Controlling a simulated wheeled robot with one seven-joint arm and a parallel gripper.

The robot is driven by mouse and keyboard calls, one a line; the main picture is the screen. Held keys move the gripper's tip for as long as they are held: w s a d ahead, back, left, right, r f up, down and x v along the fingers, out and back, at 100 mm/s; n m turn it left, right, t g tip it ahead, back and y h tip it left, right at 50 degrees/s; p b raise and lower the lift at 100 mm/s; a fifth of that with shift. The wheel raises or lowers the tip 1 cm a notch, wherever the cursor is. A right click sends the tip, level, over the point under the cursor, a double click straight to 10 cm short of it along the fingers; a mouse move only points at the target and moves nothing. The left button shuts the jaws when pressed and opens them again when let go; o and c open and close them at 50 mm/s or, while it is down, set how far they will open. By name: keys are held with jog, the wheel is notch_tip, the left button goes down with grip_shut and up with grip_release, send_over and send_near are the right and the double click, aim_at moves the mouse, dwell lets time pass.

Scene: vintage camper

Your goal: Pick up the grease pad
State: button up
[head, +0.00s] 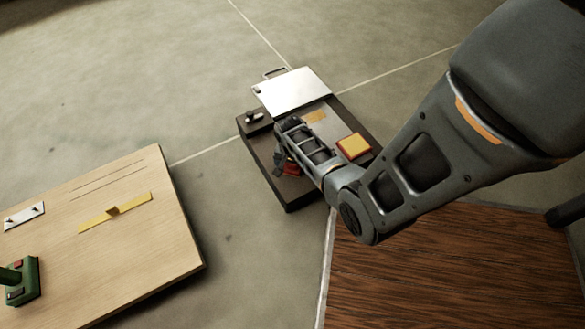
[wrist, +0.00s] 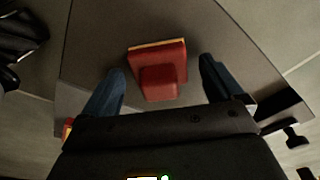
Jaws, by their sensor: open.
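A red pad-like piece with a raised red block and a thin yellow edge (wrist: 158,72) lies on a dark flat surface in the wrist view; I take it to be the grease pad. In the head view only a bit of red (head: 291,169) shows beneath my gripper (head: 281,162), the rest hidden by it. My gripper (wrist: 163,70) is open, with one blue-grey finger to each side of the red piece in the wrist view. No contact is visible. I cannot tell the height gap.
A yellow-topped red block (head: 353,146) sits close to the right of my gripper on the dark case (head: 290,200). A silvery lid panel (head: 291,91) is behind. A wooden board (head: 140,235) lies left, with a green tool (head: 22,282). A brown wood surface (head: 440,275) is in front.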

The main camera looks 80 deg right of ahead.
jog(key=shift+c, duration=0.2)
jog(key=c, duration=1.2)
jog(key=shift+c, duration=0.2)
jog(key=shift+r, duration=0.15)
jog(key=shift+r+p, duration=0.5)
jog(key=shift+r, duration=0.05)
notch_tip(320, 180, up, 4)
jog(key=shift+f+p, duration=0.2)
jog(key=shift+p, duration=1.05)
jog(key=s+d+r+p, duration=0.3)
jog(key=s+d+r, duration=0.3)
jog(key=d, duration=0.3)
jog(key=shift+s+d, duration=0.25)
jog(key=shift+s, duration=0.15)
